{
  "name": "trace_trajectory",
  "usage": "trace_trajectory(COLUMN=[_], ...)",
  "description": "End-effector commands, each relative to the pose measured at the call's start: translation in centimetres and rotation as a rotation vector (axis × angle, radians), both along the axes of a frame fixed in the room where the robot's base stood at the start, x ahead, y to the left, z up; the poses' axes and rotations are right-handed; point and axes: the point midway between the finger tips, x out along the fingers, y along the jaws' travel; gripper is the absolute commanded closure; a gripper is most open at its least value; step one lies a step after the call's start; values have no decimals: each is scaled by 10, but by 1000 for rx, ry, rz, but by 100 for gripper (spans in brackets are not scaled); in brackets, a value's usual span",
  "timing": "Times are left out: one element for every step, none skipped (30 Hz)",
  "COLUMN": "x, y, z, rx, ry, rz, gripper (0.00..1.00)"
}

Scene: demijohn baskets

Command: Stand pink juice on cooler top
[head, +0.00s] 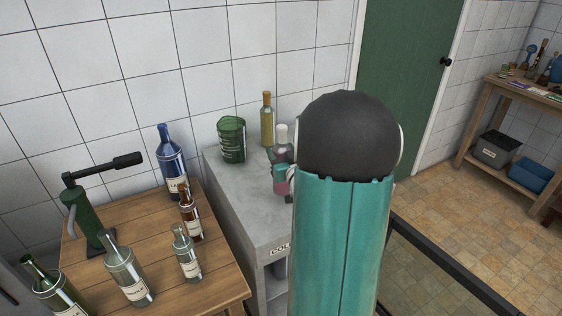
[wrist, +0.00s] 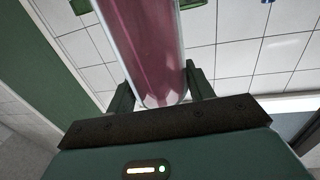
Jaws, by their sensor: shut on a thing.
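The pink juice is a clear bottle with pink liquid (head: 282,180), upright over the right part of the grey cooler top (head: 260,213). My gripper (head: 288,178) is shut on it, partly hidden behind my teal arm. In the wrist view the pink juice (wrist: 148,50) fills the space between the two fingers of my gripper (wrist: 160,92). I cannot tell whether the bottle's base touches the cooler top.
A green glass container (head: 231,140) and a yellow bottle (head: 266,120) stand at the back of the cooler top. A wooden table (head: 160,264) at left holds several bottles and a green corking tool (head: 85,215). The front of the cooler top is clear.

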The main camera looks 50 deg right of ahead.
Motion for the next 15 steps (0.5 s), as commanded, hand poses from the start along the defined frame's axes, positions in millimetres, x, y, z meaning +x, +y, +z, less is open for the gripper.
trace_trajectory(x=[3, 4, 5, 4, 4, 4, 4, 4, 4, 4, 4, 4, 4, 4, 4], y=[-1, -2, -2, -2, -2, -2, -2, -2, -2, -2, -2, -2, -2, -2, -2], z=[-2, -4, -10, -14, -19, -25, -29, -32, -34, -34, -34, -34, -33, -33, -33], rx=[-1, -1, 0, 1, 2, 2, 0, 0, -1, -1, -2, -3, -3, -3, -3], ry=[-3, -2, -1, -2, 0, -1, -1, -1, -2, -3, -4, -4, -4, -4, -4], rz=[1, 1, 0, 0, 0, 0, 0, 0, 0, 0, 0, 0, 0, 0, 0], gripper=[100, 100, 100, 100, 100, 100, 100, 100, 100, 100, 100, 100, 100, 100, 100])
